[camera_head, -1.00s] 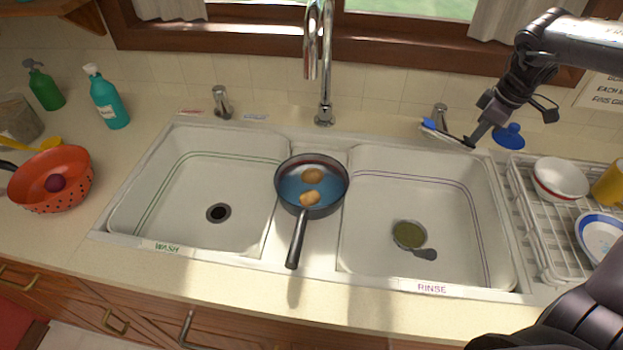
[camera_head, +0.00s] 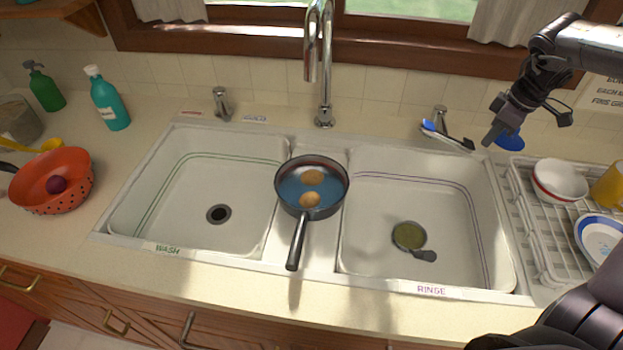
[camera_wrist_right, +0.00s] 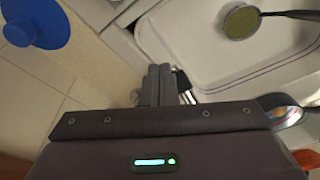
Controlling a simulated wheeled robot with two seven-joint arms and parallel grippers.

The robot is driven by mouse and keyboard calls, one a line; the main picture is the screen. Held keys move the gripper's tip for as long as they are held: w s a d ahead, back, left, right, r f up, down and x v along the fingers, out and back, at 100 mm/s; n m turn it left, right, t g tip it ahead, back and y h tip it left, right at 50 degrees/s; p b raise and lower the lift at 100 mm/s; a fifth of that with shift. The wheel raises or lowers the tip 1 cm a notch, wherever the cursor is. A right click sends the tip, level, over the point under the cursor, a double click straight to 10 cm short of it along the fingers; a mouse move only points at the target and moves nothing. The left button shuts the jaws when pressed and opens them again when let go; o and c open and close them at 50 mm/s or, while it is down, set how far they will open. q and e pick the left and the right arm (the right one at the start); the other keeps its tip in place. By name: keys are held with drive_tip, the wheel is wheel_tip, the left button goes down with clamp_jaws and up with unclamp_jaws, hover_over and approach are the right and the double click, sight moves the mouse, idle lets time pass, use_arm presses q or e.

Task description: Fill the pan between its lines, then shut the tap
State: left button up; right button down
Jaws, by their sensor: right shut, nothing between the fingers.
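The dark pan (camera_head: 312,214) stands on the divider between the two basins, its handle toward the front. It holds bluish water with two brown, rounded things in it; I cannot make out its lines. The chrome spout (camera_head: 310,75) is above and behind the pan, and I see no stream from it. Chrome knobs stand at the left (camera_head: 221,104) and right (camera_head: 440,115) of the spout. My right gripper (camera_head: 490,142) is shut and empty, right of the right knob and beside a blue round thing (camera_head: 510,139). In the wrist view its fingers (camera_wrist_right: 160,86) are together. My left gripper is out of view.
A blue-tipped brush (camera_head: 445,136) lies behind the right basin (camera_head: 450,260), which holds a green-filled strainer (camera_head: 410,237). A dish rack (camera_head: 545,235) stands at the right. The left basin (camera_head: 180,240) is empty. A red colander (camera_head: 75,198) and bottles are at the left.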

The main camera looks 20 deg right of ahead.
wheel_tip(320, 180, up, 7)
drive_tip(key=p, duration=0.4)
drive_tip(key=shift+p, duration=0.3)
idle(0.5)
